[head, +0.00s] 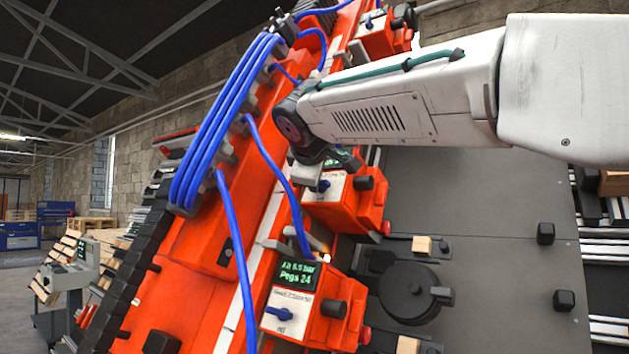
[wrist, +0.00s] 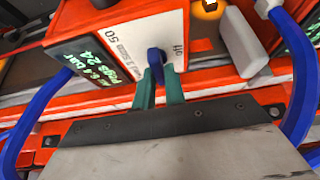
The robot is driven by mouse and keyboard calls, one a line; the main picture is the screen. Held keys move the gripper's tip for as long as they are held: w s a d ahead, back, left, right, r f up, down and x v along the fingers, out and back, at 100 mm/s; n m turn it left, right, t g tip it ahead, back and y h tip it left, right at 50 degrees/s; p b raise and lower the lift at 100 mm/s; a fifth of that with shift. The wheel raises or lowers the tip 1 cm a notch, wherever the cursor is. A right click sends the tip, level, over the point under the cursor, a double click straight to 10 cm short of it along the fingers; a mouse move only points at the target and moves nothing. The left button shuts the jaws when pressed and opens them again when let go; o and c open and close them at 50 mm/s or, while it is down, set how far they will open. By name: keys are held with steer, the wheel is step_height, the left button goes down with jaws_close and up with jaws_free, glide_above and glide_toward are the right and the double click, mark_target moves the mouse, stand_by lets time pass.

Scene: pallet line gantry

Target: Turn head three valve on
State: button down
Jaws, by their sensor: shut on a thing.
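In the wrist view, a blue valve knob (wrist: 156,60) stands on a white label plate (wrist: 118,46) with small print. The plate belongs to an orange head unit beside a green-lit display (wrist: 95,60) showing a bar value and "Pegs 24". My gripper (wrist: 159,82) has two green fingers shut on the knob, one at each side. The lettering on the plate is partly hidden and too small to read surely. In the head view my arm hides the gripper and the knob it holds.
In the head view, other orange head units stand along the slanted line: a near one (head: 318,318), another (head: 345,205) just below my arm, and one (head: 378,35) at the top. Blue hoses (head: 205,135) loop close by. A grey plate (head: 485,255) lies right.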

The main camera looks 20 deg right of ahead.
steer(key=c, duration=1.5)
jaws_free()
steer(key=shift+o, duration=0.2)
steer(key=v, duration=0.7)
steer(key=shift+s, duration=0.25)
steer(key=shift+a+r, duration=0.1)
steer(key=shift+a, duration=0.05)
